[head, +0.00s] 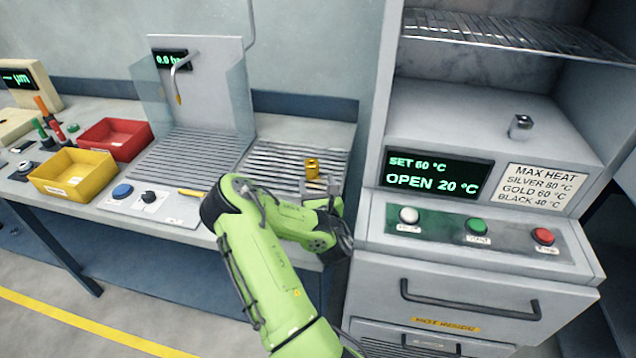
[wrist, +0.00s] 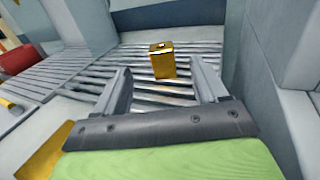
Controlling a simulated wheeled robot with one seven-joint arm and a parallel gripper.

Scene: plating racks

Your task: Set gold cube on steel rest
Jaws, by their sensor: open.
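The gold cube (head: 311,168) stands on the slatted steel rest (head: 270,160) on the bench, left of the oven. In the wrist view the gold cube (wrist: 162,60) is upright on the bars of the steel rest (wrist: 200,62), just beyond and between my fingertips. My gripper (head: 318,186) is open and low over the front of the rest. In the wrist view my gripper (wrist: 160,78) shows its two fingers apart with nothing between them. My arm hides part of the rest's front edge in the head view.
A blow-off station with a bent nozzle (head: 180,80) stands left of the rest. Yellow (head: 72,190) and red (head: 115,150) bins sit further left.

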